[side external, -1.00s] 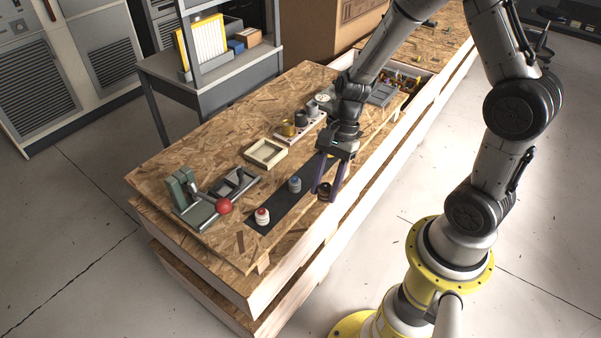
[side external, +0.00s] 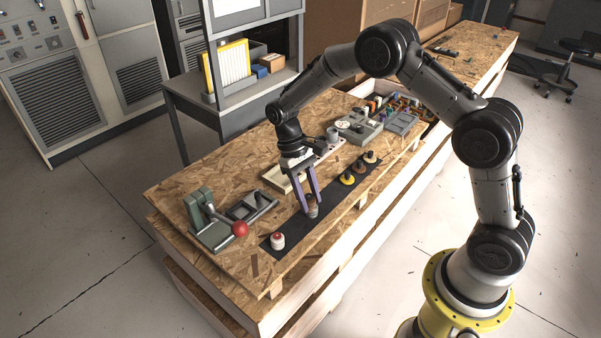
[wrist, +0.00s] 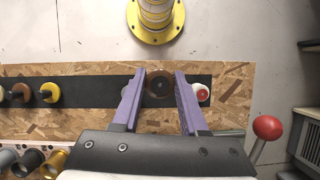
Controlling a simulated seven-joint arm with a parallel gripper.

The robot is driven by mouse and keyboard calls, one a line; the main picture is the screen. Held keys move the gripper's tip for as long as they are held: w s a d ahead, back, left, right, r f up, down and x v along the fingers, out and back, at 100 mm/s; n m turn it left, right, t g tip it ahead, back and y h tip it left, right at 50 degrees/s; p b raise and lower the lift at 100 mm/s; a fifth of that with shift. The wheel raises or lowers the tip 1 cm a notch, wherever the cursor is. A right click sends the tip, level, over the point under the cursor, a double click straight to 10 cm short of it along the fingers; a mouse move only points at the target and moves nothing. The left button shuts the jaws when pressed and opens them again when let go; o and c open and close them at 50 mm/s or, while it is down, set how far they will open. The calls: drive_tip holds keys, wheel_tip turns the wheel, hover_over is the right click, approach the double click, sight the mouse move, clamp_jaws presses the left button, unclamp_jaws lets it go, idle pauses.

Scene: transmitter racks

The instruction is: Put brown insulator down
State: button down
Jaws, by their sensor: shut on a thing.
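My gripper (side external: 311,204) is shut on the brown insulator (wrist: 158,84), whose round top shows between the purple fingers in the wrist view. In the side view the brown insulator (side external: 311,199) is low over the dark strip (side external: 293,236). A grey-blue piece (side external: 313,213) shows right under it; it looks like the blue insulator, mostly hidden. I cannot tell whether the two touch. A white insulator with a red top (side external: 278,241) stands on the strip beside the gripper, and also shows in the wrist view (wrist: 202,92).
Yellow (side external: 347,179) and brown (side external: 361,168) insulators stand farther along the strip with another at its far end. A pale tray (side external: 284,180) lies behind the gripper. A lever fixture with a red ball (side external: 240,229) stands to the left. Strip between white insulator and gripper is clear.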

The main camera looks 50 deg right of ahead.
drive_tip(key=shift+w+f+m+y, duration=0.2)
drive_tip(key=shift+w+m+y, duration=0.2)
drive_tip(key=shift+m, duration=0.5)
drive_tip(key=w+d+m+t+y, duration=0.25)
drive_tip(key=w+m+t, duration=0.5)
drive_tip(key=m, duration=1.35)
drive_tip(key=w+d+r+m+t+h, duration=0.1)
drive_tip(key=w+d+r+m+h, duration=0.1)
drive_tip(key=d+m, duration=0.35)
drive_tip(key=w+d+r+m+t+h, duration=0.1)
drive_tip(key=w+d+r+m+h, duration=0.1)
drive_tip(key=d+m, duration=0.4)
drive_tip(key=shift+m, duration=0.35)
drive_tip(key=w+d+f, duration=0.1)
drive_tip(key=w+f, duration=0.2)
drive_tip(key=w, duration=0.1)
drive_tip(key=w+d+f, duration=0.1)
drive_tip(key=w+f, duration=0.2)
drive_tip(key=w, duration=0.2)
drive_tip(key=w+d+f, duration=0.1)
drive_tip(key=w+f, duration=0.2)
drive_tip(key=w, duration=0.1)
drive_tip(key=shift+w+d, duration=0.15)
drive_tip(key=shift+d, duration=0.05)
drive_tip(key=shift+w+f, duration=0.15)
drive_tip(key=shift+f, duration=0.15)
drive_tip(key=shift+w+f, duration=0.1)
drive_tip(key=shift+f, duration=1.5)
